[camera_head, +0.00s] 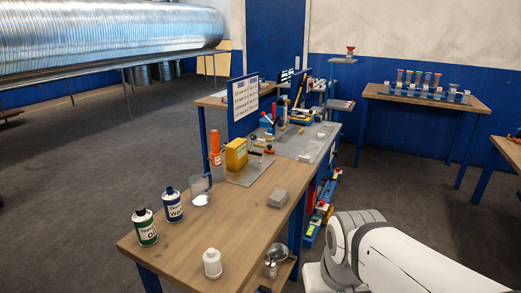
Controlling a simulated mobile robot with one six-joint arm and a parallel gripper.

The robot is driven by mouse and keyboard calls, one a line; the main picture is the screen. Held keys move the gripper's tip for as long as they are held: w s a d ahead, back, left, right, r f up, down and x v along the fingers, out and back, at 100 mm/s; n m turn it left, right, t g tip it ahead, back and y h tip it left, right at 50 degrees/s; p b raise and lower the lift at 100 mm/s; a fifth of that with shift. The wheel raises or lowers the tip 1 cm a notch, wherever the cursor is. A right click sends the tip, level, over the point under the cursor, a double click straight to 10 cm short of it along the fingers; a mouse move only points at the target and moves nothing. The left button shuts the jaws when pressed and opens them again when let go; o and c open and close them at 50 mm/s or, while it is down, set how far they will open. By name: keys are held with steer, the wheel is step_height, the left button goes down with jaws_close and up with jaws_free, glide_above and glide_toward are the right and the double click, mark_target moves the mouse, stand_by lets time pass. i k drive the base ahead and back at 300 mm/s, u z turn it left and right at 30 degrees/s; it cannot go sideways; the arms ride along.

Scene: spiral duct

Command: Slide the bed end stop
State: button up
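I cannot single out a bed end stop with certainty. A flat grey plate (314,147) lies toward the far end of the wooden workbench (185,238), with several small red, blue and yellow parts around its left and far sides; they are too small to tell apart. A small grey block (278,199) sits alone near the bench's right edge. My white arm (400,256) fills the lower right, beside the bench and apart from it. My gripper is not visible in this view.
A green-labelled can (145,227), a blue-labelled can (172,205) and a white bottle (212,263) stand at the near end. A yellow box (236,154) and an orange bottle (215,153) stand mid-bench. A second table (425,97) is at the back right.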

mark_target(269, 151)
steer(key=z, duration=0.25)
steer(key=k, duration=1.05)
steer(key=z, duration=0.9)
steer(key=i, duration=3.05)
steer(key=u, duration=1.5)
steer(key=i, duration=1.15)
steer(key=u, duration=0.8)
steer(key=k, duration=0.7)
